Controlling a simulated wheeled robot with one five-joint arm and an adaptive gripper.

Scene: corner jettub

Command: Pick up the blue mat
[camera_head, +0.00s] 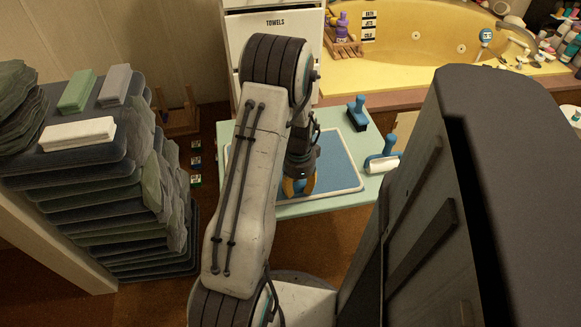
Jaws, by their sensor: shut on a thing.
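The blue mat (338,162) lies on a small pale green table in the middle of the view. It has a pale border around its blue face, and my arm hides its left part. My gripper (299,189), with orange-yellow fingers, points down at the near left part of the mat. The fingers are shut on the mat. The mat looks flat, and I cannot tell whether any of it is off the table.
On the pale green table (368,187), a blue-handled brush (357,113) and a blue-handled roller (382,160) stand right of the mat. A tall stack of folded towels (120,190) is at left. A yellow tub (415,70) and a white towel cabinet (270,24) are behind.

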